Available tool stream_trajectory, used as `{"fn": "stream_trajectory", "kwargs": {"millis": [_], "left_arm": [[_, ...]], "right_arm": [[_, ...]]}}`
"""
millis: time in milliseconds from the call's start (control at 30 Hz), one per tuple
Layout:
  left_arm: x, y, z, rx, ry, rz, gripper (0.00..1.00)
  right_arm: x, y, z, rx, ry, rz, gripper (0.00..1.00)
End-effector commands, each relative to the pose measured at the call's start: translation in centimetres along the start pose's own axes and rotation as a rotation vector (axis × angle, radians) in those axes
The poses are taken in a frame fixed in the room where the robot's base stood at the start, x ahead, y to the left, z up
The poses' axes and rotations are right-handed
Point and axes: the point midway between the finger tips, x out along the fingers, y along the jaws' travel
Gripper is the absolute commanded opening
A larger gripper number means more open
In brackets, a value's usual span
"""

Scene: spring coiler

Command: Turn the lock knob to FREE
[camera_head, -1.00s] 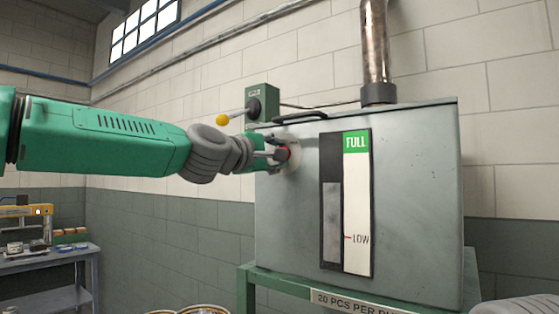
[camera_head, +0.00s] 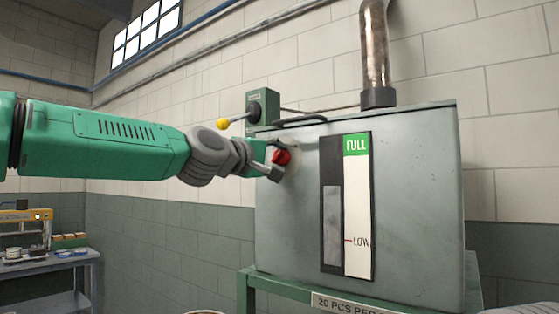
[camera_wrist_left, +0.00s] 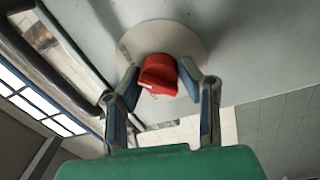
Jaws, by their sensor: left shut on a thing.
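The lock knob (camera_head: 282,157) is red and sits on a round pale plate (camera_wrist_left: 186,45) on the front of the grey tank, near its upper left corner. In the left wrist view the knob (camera_wrist_left: 158,75) shows a white mark and looks tilted. My left gripper (camera_head: 276,161) is at the knob, shut on it, with one finger on each side. In the wrist view its fingers (camera_wrist_left: 160,82) flank the knob. Lettering on the plate is too small to read. My right gripper is not in view.
The grey tank (camera_head: 420,190) carries a FULL/LOW gauge (camera_head: 357,205) right of the knob. A green box with a yellow-tipped lever (camera_head: 223,123) is above left. A copper pipe (camera_head: 375,50) rises behind. A workbench (camera_head: 50,262) stands far left.

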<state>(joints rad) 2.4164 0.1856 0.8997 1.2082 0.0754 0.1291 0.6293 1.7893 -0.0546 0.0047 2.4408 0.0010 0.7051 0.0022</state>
Motion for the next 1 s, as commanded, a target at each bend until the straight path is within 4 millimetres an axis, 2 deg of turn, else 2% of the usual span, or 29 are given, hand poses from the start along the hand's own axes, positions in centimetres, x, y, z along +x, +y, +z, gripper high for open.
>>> {"fn": "stream_trajectory", "kwargs": {"millis": [33,133,167,200,233,533,667,767,1000], "left_arm": [[0.1,-1.0,0.5,0.001,-0.012,-0.018,0.03],[0.2,-1.1,0.5,0.000,-0.012,-0.018,0.03],[0.2,-1.1,0.5,0.000,-0.012,-0.018,0.36],[0.2,-1.1,0.5,0.000,-0.013,-0.018,0.50],[0.2,-1.0,0.5,0.000,-0.012,-0.017,0.52],[0.0,-0.4,0.3,0.000,-0.006,-0.007,0.52],[-0.8,-0.2,0.2,0.000,-0.004,-0.005,0.52],[-2.2,-0.2,0.1,-0.001,-0.004,-0.006,0.52],[-7.0,-0.3,0.1,-0.002,-0.006,-0.007,0.52]], "right_arm": [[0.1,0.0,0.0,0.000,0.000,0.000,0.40],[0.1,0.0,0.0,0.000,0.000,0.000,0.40],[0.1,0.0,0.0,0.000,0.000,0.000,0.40],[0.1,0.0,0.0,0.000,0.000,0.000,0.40],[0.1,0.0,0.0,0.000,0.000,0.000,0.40],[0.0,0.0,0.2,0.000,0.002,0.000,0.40],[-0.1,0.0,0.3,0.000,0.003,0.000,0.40],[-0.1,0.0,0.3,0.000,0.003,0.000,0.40],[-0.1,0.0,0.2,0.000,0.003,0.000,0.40]]}}
